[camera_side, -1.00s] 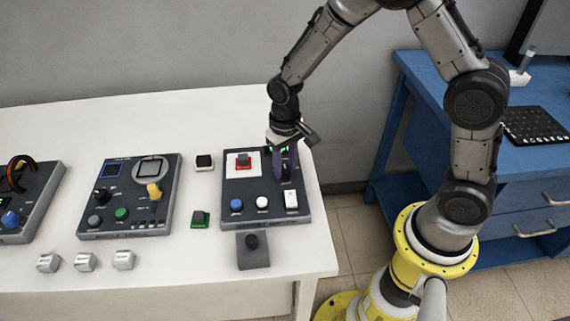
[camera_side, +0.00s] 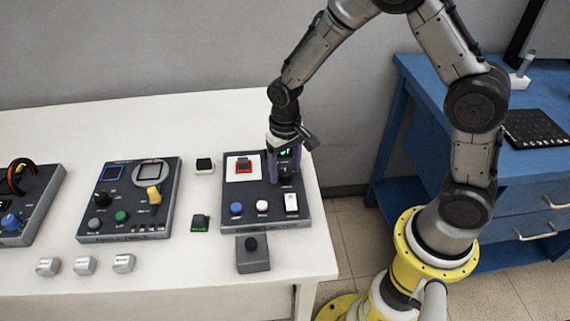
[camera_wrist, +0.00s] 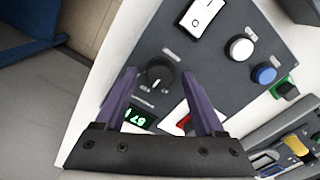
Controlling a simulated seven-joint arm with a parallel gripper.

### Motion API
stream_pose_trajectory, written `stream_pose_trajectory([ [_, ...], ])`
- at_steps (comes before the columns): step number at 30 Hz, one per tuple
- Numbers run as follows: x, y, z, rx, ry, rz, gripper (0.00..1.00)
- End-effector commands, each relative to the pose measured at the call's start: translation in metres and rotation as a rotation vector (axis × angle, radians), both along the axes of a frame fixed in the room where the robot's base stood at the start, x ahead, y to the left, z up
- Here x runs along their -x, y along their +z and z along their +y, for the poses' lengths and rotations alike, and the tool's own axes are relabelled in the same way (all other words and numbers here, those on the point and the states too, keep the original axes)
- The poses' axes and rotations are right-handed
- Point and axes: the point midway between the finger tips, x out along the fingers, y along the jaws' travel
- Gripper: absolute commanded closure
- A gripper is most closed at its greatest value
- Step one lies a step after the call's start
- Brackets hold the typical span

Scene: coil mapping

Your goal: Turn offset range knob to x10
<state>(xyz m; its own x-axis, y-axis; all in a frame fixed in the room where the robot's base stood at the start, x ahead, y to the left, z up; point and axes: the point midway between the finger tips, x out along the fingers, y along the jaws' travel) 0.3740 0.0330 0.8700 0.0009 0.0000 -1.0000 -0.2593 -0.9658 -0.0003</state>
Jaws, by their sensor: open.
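In the wrist view, a black round knob (camera_wrist: 159,72) with a pale pointer mark sits on the dark grey panel (camera_wrist: 215,72), with small labels around it too blurred to read. My gripper (camera_wrist: 158,76) has two purple fingers, open, with their tips on either side of the knob. I cannot tell whether they touch it. A small display with green digits (camera_wrist: 138,117) lies between the fingers. In the side view, my gripper (camera_side: 284,177) points down over the right part of the rightmost panel (camera_side: 235,192), and the fingers partly hide the knob.
The same panel carries a white rocker switch (camera_side: 291,203), a white button (camera_side: 262,205), a blue button (camera_side: 236,208) and a red switch (camera_side: 243,164). A grey box with a black knob (camera_side: 254,260) lies in front. Another panel (camera_side: 128,170) stands left.

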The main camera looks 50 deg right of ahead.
Motion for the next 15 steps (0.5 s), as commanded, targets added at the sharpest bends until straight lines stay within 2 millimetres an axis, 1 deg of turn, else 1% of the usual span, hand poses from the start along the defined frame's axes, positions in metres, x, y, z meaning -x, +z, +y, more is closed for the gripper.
stream_pose_trajectory([
  [2,0.0,0.003,0.0,0.0,0.0,-0.001,0.29],
  [5,-0.001,0.013,0.0,-0.001,0.0,-0.004,0.29],
  [8,-0.001,0.03,0.0,0.0,0.0,-0.006,0.29],
  [15,-0.001,0.082,0.0,0.0,0.0,-0.007,0.29],
])
